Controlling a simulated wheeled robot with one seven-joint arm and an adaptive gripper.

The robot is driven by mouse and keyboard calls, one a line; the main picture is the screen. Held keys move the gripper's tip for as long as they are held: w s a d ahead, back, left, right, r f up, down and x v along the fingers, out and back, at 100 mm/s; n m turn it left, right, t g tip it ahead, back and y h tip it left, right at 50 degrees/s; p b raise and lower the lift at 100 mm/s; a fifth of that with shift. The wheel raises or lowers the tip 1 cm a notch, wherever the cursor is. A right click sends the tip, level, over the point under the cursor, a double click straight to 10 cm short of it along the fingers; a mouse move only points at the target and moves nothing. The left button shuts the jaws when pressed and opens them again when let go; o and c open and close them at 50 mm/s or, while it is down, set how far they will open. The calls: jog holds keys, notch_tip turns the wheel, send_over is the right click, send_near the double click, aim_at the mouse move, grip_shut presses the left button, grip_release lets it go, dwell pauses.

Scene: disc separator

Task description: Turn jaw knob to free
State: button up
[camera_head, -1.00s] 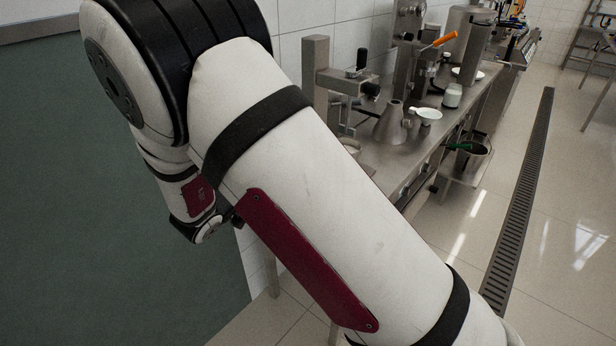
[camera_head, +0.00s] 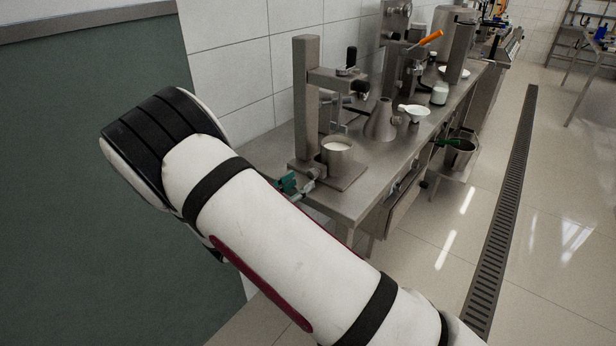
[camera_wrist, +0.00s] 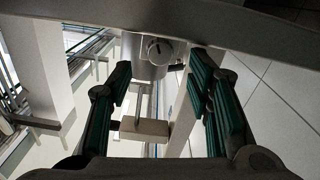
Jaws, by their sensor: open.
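In the wrist view a round knob-like part (camera_wrist: 158,50), with a raised bar across its face, sits on a grey metal cylinder (camera_wrist: 143,68). I cannot tell for sure that it is the jaw knob. My gripper (camera_wrist: 160,64) is open and empty; its green-padded fingers stand left and right of the cylinder's line, and contact cannot be told. In the head view my gripper (camera_head: 289,183) shows small and partly hidden behind my arm, by the near left end of the bench. A metal stand (camera_head: 305,95) rises above it, with a clamp arm and black knobs (camera_head: 362,88).
A metal cup with white contents (camera_head: 337,147) stands on the stand's base. A steel cone (camera_head: 382,122) and a white funnel (camera_head: 415,112) stand farther along the steel bench (camera_head: 375,182). A grey beam (camera_wrist: 200,18) crosses the top of the wrist view.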

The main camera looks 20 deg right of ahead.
aim_at(310, 175)
jog(key=shift+x, duration=2.4)
grip_shut()
